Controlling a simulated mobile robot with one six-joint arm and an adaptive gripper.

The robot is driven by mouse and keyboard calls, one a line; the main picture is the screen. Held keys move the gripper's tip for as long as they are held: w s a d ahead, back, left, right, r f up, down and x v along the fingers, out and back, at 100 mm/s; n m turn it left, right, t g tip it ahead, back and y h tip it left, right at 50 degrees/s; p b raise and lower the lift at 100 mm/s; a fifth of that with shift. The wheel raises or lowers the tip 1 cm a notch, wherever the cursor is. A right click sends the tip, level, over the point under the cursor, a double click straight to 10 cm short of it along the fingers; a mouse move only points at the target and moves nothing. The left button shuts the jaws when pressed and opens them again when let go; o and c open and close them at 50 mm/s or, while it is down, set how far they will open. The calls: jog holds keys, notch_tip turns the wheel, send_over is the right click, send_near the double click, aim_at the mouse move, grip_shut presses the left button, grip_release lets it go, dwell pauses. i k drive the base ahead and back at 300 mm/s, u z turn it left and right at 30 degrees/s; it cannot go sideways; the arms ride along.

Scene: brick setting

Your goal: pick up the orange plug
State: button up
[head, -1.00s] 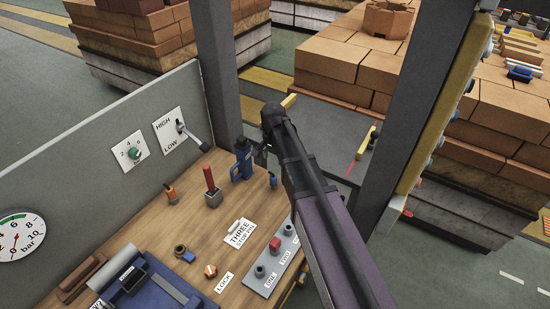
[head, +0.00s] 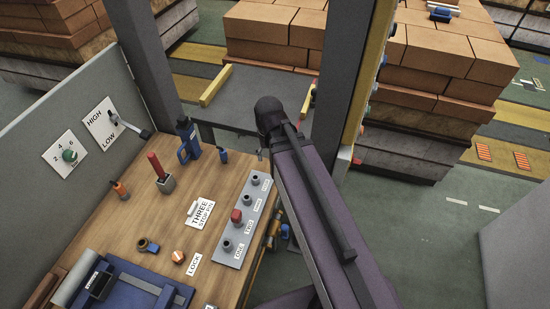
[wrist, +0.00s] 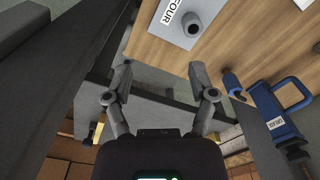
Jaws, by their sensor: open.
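A small orange plug (head: 120,189) with a dark tip stands on the wooden bench (head: 105,228), towards its left side in the head view. I do not see it in the wrist view. My gripper (wrist: 160,96) is open and empty in the wrist view, its fingers spread over the bench edge and a grey surface. In the head view my gripper is mostly hidden behind my arm, right of the bench's far end and well away from the orange plug.
A red-handled piece (head: 156,166) stands beside the orange plug.

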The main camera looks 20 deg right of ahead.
aim_at(119, 188)
jog(key=z, duration=1.4)
jog(key=k, duration=0.05)
jog(key=u, duration=2.7)
